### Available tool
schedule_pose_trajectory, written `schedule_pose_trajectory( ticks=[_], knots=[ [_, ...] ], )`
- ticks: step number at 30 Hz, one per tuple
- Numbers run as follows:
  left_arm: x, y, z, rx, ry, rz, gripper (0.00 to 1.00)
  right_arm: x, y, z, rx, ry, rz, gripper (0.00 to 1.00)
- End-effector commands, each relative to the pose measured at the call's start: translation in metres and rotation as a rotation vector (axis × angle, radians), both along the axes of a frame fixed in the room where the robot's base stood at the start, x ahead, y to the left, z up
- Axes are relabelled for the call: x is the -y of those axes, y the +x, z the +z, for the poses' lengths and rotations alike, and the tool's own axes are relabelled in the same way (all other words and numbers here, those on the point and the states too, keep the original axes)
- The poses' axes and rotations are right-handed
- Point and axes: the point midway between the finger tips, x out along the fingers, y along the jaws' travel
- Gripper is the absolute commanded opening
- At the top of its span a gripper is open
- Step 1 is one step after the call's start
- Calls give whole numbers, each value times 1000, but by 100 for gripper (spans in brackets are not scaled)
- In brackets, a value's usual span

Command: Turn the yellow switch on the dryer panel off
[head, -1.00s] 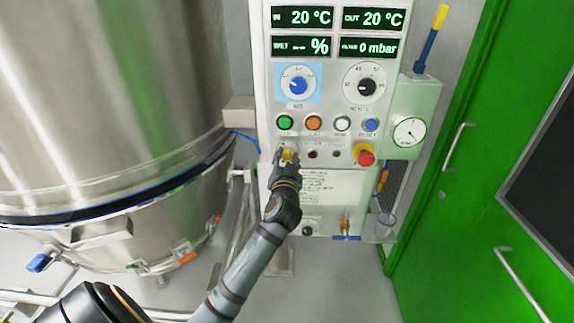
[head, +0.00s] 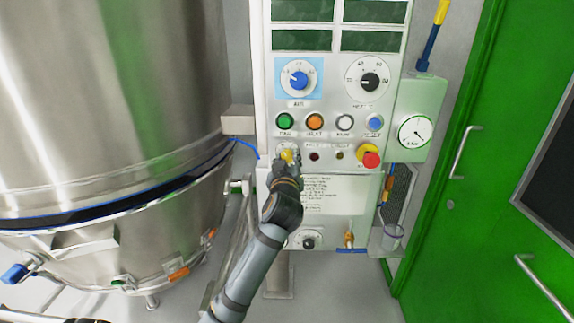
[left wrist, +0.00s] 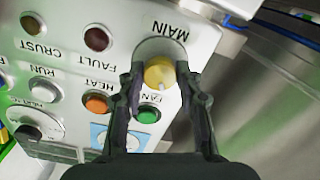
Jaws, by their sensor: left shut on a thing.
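The dryer panel (head: 350,120) stands upright ahead of me; its text is upside down in the left wrist view. The yellow switch (head: 288,155) is at its lower left, below the green button, and is partly hidden by my gripper in the head view. In the left wrist view the yellow switch (left wrist: 159,72) is a round knob by the label MAIN, with a small pale mark on its face. My left gripper (head: 288,161) is shut on it, one finger on each side. My right gripper is out of view. The panel displays (head: 372,41) are dark and blank.
A green button (head: 285,121), an orange button (head: 315,121), and a red emergency knob (head: 371,159) are near the switch. A large steel vessel (head: 110,100) stands at the left. A green door (head: 480,200) is at the right.

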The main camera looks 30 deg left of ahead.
Motion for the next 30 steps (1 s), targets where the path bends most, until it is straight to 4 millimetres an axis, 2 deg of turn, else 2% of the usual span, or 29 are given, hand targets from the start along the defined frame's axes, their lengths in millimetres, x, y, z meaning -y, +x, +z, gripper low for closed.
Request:
schedule_pose_trajectory(
  ticks=[18, 19, 21, 24, 30],
  knots=[
    [0, 0, -1, 20, -39, 0, 3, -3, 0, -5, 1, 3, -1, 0],
    [0, 0, -1, 20, -39, 0, 36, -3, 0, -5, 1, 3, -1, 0],
    [0, 0, -1, 20, -38, 0, 46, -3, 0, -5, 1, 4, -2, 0],
    [0, 0, -1, 21, -38, 0, 58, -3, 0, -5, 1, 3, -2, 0],
    [0, 0, 0, 21, -37, 1, 58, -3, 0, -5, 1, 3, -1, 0]
  ],
)
